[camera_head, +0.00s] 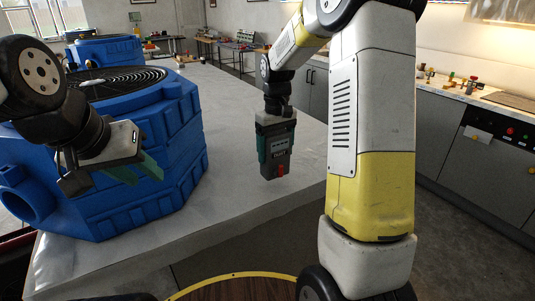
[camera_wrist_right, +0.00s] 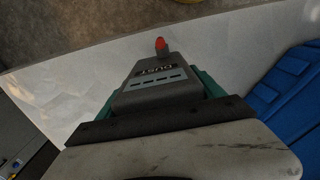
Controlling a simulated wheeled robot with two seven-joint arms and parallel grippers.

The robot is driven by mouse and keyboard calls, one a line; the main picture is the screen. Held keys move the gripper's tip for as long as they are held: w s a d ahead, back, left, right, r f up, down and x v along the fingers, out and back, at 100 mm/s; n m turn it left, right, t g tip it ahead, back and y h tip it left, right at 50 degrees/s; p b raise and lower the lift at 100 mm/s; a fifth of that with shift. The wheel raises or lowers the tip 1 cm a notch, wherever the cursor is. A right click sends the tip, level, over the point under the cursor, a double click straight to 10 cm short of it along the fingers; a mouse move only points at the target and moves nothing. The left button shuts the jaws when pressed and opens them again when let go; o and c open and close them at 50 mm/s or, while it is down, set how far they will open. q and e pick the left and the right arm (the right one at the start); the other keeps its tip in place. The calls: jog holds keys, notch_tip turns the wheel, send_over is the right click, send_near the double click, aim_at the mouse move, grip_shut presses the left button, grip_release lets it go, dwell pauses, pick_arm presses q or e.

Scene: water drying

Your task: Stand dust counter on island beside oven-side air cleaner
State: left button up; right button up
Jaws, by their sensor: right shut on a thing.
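The dust counter (camera_head: 275,154) is a small dark grey box with a pale label and a red tip, held upright in my right gripper (camera_head: 275,135). In the head view it appears over the pale island top (camera_head: 235,125), to the right of the near blue air cleaner (camera_head: 165,140); I cannot tell whether its base touches the top. In the right wrist view the dust counter (camera_wrist_right: 158,85) sits between the green fingers, its red tip pointing away. My left gripper (camera_head: 135,170) is in front of the near air cleaner, its green fingers apart and nothing visible between them.
A second blue air cleaner (camera_head: 105,50) stands farther back on the island. The island top right of the near cleaner looks clear. Small items lie on that counter.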

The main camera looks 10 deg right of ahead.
aim_at(277, 160)
jog(key=shift+w+d+f, duration=0.15)
jog(key=shift+f, duration=0.75)
jog(key=shift+w+d+f, duration=0.1)
jog(key=shift+f, duration=0.8)
jog(key=shift+f, duration=0.1)
jog(key=o, duration=1.6)
